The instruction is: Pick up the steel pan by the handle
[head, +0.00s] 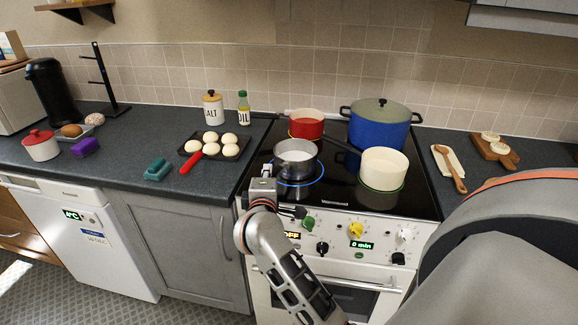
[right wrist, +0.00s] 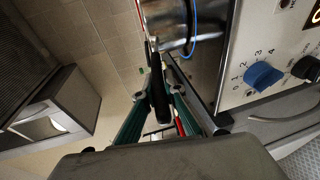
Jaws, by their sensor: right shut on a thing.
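The steel pan (head: 296,161) is at the front left burner of the black cooktop, upright, with a lit blue ring at its base. I cannot tell whether it touches the glass. My right gripper (head: 264,176) is at the pan's front left side. In the right wrist view the pan's shiny wall (right wrist: 168,22) is at the top, and its dark handle (right wrist: 158,98) lies between the fingers of my right gripper (right wrist: 156,82), which is shut on it. In the head view the gripper hides most of this handle. My left gripper is not in view.
A red pan (head: 306,123), a large blue pot (head: 380,130) and a cream pan (head: 384,166) share the cooktop (head: 422,196). A dark handle crosses behind the steel pan.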

